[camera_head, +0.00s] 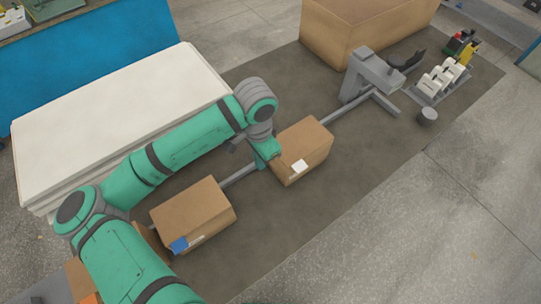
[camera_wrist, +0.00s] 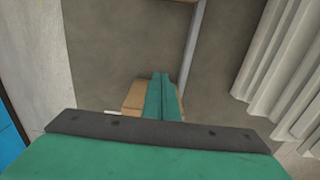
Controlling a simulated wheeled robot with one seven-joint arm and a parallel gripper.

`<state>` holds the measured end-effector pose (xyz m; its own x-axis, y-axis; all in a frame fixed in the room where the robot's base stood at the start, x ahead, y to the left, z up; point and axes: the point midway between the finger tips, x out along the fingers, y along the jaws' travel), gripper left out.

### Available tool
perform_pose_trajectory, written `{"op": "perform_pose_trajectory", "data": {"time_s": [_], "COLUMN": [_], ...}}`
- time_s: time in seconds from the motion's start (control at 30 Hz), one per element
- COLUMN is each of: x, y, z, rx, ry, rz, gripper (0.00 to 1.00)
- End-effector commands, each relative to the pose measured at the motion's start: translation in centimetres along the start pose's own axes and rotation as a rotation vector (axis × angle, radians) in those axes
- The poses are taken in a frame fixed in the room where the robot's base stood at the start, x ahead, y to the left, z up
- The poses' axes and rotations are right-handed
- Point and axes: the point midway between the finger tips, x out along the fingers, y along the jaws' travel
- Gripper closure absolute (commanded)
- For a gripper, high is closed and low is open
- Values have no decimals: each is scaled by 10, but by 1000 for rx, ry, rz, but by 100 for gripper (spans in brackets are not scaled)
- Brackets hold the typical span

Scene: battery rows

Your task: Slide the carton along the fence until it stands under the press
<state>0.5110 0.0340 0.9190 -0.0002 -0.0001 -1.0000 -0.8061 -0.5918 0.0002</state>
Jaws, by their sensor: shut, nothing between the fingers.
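A brown carton with a white label (camera_head: 309,146) stands on the dark mat, its long side along the grey rail fence (camera_head: 345,111). The fence also shows in the wrist view (camera_wrist: 193,45). The grey press (camera_head: 372,74) stands farther up the fence, with a clear stretch between it and the carton. My gripper (camera_head: 261,163) is shut and empty, low at the carton's left end; I cannot tell whether it touches. In the wrist view the shut fingers (camera_wrist: 161,76) point down, and part of the carton (camera_wrist: 133,97) shows beside them, mostly hidden.
A second carton with a blue label (camera_head: 190,208) stands behind my gripper along the fence. Another box (camera_head: 85,280) is partly hidden by my arm. A large box (camera_head: 340,35), a rack of white items (camera_head: 443,80) and a grey cylinder (camera_head: 428,117) are near the press. A pale covered stack (camera_head: 110,115) lies left.

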Motion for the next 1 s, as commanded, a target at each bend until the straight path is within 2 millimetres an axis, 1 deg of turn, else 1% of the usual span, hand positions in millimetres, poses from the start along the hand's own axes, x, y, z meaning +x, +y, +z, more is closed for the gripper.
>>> {"op": "perform_pose_trajectory", "data": {"time_s": [0.17, 0.4, 0.63, 0.7, 0.8, 1.0], "x": [16, 59, 102, 99, 99, 99], "y": [2, 4, 2, 2, 2, 1], "z": [-2, -5, -2, -15, -26, -39], "rx": [6, 12, 6, 9, 8, 5], "ry": [-2, -3, -1, 0, -1, 0], "rz": [2, 1, 1, -1, -1, 0], "gripper": [100, 100, 100, 100, 100, 100]}}
